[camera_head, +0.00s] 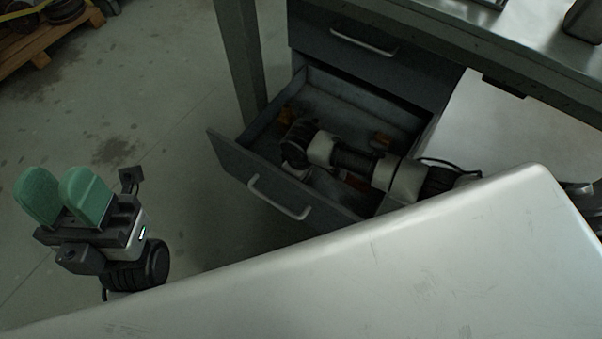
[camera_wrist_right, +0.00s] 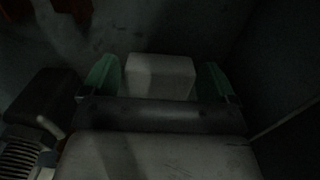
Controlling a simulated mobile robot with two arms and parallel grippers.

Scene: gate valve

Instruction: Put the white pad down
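In the right wrist view, a pale white pad (camera_wrist_right: 160,77) sits between the green fingertips of my right gripper (camera_wrist_right: 158,82). The fingers appear to press on its two sides; the picture is dark. In the head view, my right arm reaches into the open drawer (camera_head: 262,190); its gripper and the pad are hidden there. I cannot tell whether the pad touches the drawer bottom. My left gripper (camera_head: 64,196) is at the left of the head view, above the floor, with its green fingers apart and nothing between them.
A grey workbench (camera_head: 462,37) with a closed upper drawer (camera_head: 365,45) stands at the back. The open drawer has a front handle (camera_head: 280,197) and some orange-brown items inside. A pallet (camera_head: 32,45) lies at top left. The floor between is clear.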

